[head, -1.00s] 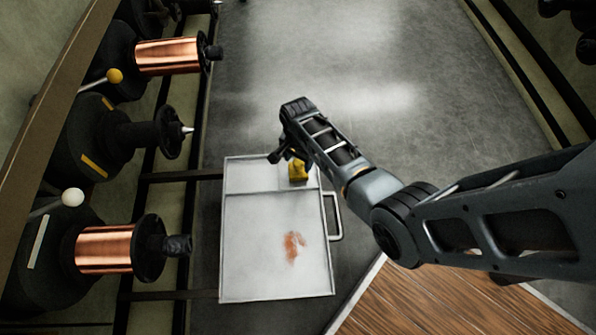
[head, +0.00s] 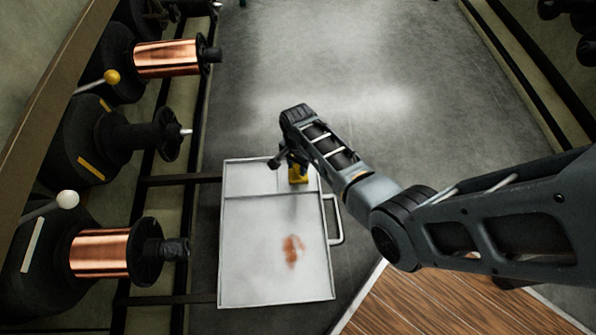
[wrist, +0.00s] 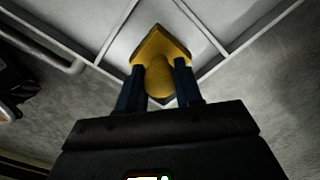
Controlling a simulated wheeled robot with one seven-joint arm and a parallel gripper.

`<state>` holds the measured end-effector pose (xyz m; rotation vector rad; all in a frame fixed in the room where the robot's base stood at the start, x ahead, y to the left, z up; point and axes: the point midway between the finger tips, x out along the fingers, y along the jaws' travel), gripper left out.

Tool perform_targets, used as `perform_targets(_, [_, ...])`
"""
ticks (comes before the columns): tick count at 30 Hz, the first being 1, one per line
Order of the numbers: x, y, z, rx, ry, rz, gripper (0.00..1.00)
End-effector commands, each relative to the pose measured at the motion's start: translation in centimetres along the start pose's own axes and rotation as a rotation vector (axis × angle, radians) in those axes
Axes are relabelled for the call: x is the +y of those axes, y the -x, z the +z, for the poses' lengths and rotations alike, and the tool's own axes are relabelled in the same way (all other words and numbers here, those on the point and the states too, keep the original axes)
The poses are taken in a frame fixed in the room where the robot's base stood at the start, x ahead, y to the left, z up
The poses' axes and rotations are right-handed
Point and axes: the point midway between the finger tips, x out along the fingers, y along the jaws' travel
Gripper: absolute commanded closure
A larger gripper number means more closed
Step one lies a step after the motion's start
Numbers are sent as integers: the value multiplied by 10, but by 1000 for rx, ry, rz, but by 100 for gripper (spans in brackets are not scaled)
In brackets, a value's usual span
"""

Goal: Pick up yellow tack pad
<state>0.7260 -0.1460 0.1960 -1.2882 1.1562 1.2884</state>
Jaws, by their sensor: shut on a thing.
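The yellow tack pad (wrist: 161,48) is between the two dark fingers of my gripper (wrist: 159,85) in the wrist view. The fingers are shut on its rounded yellow grip, and its wider, pointed base extends past the fingertips. In the head view the pad (head: 298,175) is at the upper right of the white tray (head: 262,215), below my gripper (head: 287,163), which partly hides it. I cannot tell whether the pad touches the tray.
The tray has a divider, a reddish-brown smudge (head: 292,251) and a side handle (head: 335,220). Copper spools (head: 100,252) and black spindles (head: 150,136) line the left side. A wooden board (head: 440,305) lies at lower right. The grey floor (head: 330,60) beyond the tray is clear.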

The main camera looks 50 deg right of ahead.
Motion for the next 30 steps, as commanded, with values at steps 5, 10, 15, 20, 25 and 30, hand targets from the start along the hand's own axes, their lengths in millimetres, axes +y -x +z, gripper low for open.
perform_targets(5, [0, 0, 0, 0, 0, 0, 96])
perform_targets(10, [0, 9, 0, 0, 0, 0, 96])
perform_targets(15, [0, 37, 0, 1, 0, -2, 96])
perform_targets(20, [21, 62, -16, 1, -5, 1, 96])
perform_targets(25, [50, 83, -39, 0, -6, 0, 96])
perform_targets(30, [74, 100, -57, 0, -4, 0, 96])
